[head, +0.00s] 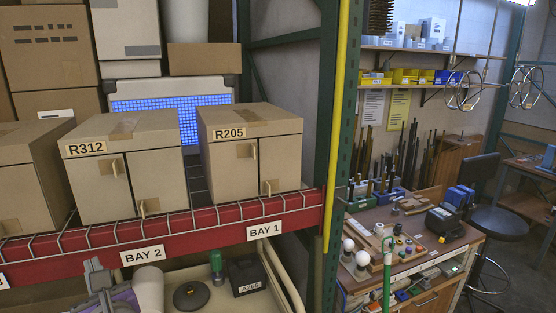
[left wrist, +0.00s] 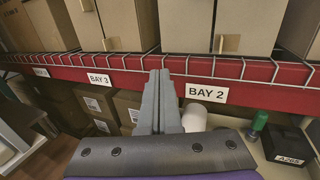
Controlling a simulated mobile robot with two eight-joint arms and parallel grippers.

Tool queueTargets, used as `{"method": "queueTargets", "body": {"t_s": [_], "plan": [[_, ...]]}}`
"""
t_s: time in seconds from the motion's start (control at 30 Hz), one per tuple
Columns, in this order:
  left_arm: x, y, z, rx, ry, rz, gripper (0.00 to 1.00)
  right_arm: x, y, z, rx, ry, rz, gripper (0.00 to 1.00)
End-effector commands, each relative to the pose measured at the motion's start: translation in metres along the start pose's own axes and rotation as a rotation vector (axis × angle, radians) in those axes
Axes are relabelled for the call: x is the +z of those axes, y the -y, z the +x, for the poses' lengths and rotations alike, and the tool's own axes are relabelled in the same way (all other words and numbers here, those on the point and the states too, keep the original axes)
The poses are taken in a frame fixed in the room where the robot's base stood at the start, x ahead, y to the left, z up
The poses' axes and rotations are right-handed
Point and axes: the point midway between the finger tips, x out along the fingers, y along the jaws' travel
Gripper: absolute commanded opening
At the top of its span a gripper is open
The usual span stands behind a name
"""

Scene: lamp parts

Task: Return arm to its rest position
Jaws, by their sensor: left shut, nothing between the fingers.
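My left gripper (head: 95,268) shows at the bottom left of the head view, in front of the red shelf beam (head: 180,225). In the left wrist view its two grey fingers (left wrist: 159,76) are together, with nothing between them. They point towards the beam, between the BAY 3 label (left wrist: 99,79) and the BAY 2 label (left wrist: 206,93). Whether the fingertips touch the beam or wire deck I cannot tell. My right gripper is not in view.
Cardboard boxes R312 (head: 125,170) and R205 (head: 250,150) stand on the wire shelf. Below are a black disc (head: 191,295), a green bottle (head: 217,265) and a black A265 box (head: 247,277). A green upright (head: 328,110) separates the shelf from a cluttered workbench (head: 420,225).

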Motion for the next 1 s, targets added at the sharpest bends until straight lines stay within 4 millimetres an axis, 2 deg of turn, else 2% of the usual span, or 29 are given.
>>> {"method": "queueTargets", "body": {"t_s": [0.17,0.37,0.5,0.63,0.7,0.8,0.9,1.0], "plan": [[-0.060,-0.015,-0.007,0.078,-0.169,-0.374,0.00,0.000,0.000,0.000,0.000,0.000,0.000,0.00],[-0.150,-0.025,-0.032,0.265,-0.402,-0.924,0.00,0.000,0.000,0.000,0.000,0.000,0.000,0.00],[-0.224,-0.021,-0.069,0.508,-0.588,-1.396,0.00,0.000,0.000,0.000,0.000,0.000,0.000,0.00],[-0.281,-0.006,-0.112,0.806,-0.737,-1.796,0.00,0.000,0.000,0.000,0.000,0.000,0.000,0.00],[-0.301,0.003,-0.134,0.967,-0.794,-1.959,0.00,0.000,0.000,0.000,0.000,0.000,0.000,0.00],[-0.319,0.015,-0.157,1.160,-0.848,-2.121,0.00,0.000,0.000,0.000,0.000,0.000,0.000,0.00],[-0.327,0.022,-0.172,1.287,-0.876,-2.209,0.00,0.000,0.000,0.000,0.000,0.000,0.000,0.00],[-0.330,0.025,-0.178,1.342,-0.887,-2.242,0.00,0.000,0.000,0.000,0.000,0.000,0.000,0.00]]}}
